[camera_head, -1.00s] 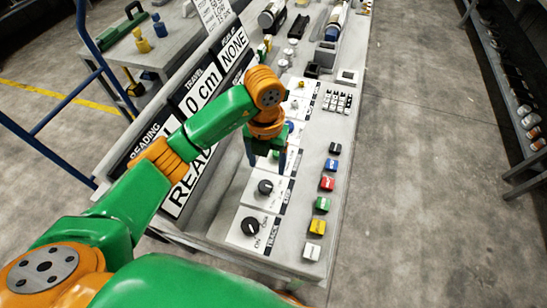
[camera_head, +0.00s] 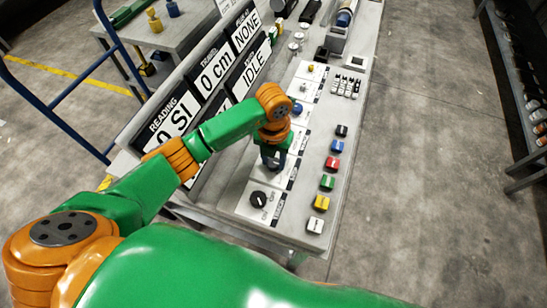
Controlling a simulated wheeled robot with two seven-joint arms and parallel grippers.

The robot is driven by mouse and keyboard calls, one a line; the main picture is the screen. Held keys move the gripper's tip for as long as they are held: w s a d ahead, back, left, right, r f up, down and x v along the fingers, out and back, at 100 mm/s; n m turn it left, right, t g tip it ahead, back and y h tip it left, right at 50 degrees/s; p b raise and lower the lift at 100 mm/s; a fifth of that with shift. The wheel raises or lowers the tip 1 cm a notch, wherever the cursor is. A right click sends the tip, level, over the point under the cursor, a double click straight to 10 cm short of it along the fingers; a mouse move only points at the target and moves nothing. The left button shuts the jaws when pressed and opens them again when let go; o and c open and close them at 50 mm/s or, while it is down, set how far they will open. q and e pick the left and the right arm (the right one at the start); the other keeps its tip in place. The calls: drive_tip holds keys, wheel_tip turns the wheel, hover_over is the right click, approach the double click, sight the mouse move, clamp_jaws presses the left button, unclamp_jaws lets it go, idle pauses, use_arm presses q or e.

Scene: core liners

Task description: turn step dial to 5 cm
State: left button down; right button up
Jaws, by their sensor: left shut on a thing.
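My left gripper (camera_head: 273,163) points down at the console and is shut on a dial knob, which I take to be the step dial. The gripper mostly hides the knob, so its pointer and setting cannot be read. The white plate of the step dial (camera_head: 258,179) shows around the fingers, with a label strip on its right edge too small to read. A black dial (camera_head: 259,199) on the nearer plate stands free. The travel display (camera_head: 216,72) reads 0 cm. My right gripper is not in view.
Several coloured blocks (camera_head: 328,182) line the console's right side. Other displays read NONE (camera_head: 246,33), IDLE (camera_head: 250,73) and 0 SI (camera_head: 170,124). A blue rail (camera_head: 72,84) stands left. The floor (camera_head: 430,170) to the right is clear.

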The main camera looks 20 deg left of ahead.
use_arm(q)
drive_tip(key=m+b, duration=0.4)
drive_tip(key=m, duration=0.1)
drive_tip(key=shift+f, duration=0.2)
drive_tip(key=shift+m+b, duration=1)
drive_tip(key=shift+r+m+b, duration=0.2)
drive_tip(key=shift+m+b, duration=0.55)
drive_tip(key=shift+m, duration=0.25)
drive_tip(key=shift+c, duration=2.1)
unclamp_jaws()
